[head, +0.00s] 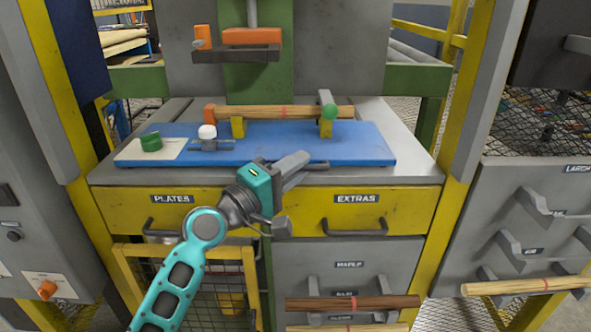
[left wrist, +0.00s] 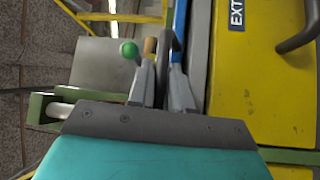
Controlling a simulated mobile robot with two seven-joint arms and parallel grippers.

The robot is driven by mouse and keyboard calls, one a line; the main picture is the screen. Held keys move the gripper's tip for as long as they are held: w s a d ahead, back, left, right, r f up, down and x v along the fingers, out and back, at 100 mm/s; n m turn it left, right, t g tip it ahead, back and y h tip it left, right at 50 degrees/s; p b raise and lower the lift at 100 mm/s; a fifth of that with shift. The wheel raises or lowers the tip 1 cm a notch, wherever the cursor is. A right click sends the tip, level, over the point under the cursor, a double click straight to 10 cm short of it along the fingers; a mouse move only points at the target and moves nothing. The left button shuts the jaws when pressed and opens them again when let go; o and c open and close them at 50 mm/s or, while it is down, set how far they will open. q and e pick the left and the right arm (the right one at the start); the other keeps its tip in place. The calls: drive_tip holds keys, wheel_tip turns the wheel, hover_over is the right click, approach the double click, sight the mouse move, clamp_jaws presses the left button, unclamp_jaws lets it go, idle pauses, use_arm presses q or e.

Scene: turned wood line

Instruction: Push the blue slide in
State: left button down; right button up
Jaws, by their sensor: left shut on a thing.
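The blue slide (head: 358,150) is a flat blue board on the grey bench top, below the green column. Its edge shows as a thin blue strip in the left wrist view (left wrist: 181,20). In the left wrist view the fingers (left wrist: 165,85) stand on either side of a thin edge; the exact contact is partly hidden. My right gripper is not in view.
A wooden rod (head: 270,112) rests across yellow blocks (head: 238,127), beside a green ball (head: 328,112). A green ring (head: 151,142) and a white-topped clamp (head: 208,137) stand at the slide's left. An orange-and-grey press head (head: 236,52) hangs above. Yellow drawers (head: 300,212) lie below.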

use_arm(q)
drive_tip(key=c, duration=1.1)
unclamp_jaws()
drive_tip(key=shift+c, duration=0.2)
drive_tip(key=v, duration=1.3)
